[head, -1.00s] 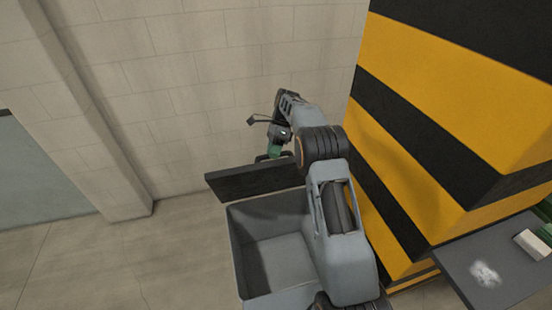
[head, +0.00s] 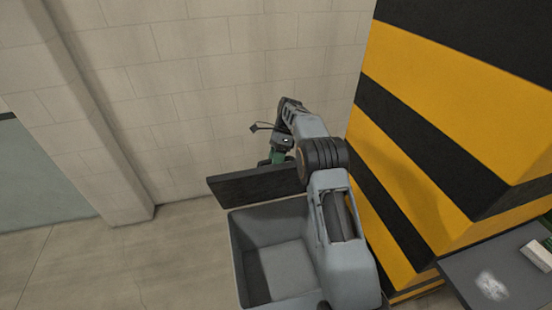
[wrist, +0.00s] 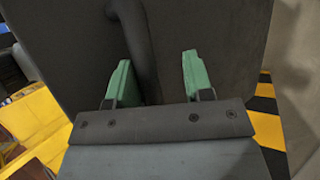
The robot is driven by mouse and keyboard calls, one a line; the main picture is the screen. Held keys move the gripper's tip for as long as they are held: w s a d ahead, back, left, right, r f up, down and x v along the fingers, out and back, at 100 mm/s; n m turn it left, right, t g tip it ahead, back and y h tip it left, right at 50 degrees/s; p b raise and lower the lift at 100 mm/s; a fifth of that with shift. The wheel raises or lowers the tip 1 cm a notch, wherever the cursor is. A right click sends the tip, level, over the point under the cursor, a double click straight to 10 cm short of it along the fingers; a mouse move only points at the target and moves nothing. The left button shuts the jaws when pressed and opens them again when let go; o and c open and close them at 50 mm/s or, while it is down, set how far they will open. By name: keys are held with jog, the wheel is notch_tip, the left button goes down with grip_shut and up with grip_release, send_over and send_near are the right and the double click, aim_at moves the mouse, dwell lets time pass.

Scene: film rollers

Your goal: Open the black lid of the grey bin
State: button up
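The grey bin (head: 234,255) stands open on the floor in the head view, its inside visible and empty. Its black lid (head: 250,187) is raised and stands steeply along the bin's far edge. My gripper (head: 273,160) is behind the lid's upper edge, partly hidden by it. In the wrist view the lid's dark face (wrist: 210,35) fills most of the picture. A dark curved handle bar (wrist: 138,45) runs between my two green fingers (wrist: 156,70). The fingers are spread apart, with a clear gap on the right of the bar.
A yellow-and-black striped block (head: 430,120) stands close to the right of my arm. A dark table (head: 500,275) with a white patch and a pale block is at lower right. A tiled wall (head: 210,90) is behind the bin. The floor at left is clear.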

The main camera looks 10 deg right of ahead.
jog(key=shift+r, duration=0.25)
jog(key=s+r+b, duration=0.6)
jog(key=s+r, duration=0.6)
jog(key=s, duration=0.2)
jog(key=shift+d+r, duration=0.25)
jog(key=shift+r, duration=0.15)
jog(key=shift+a, duration=0.1)
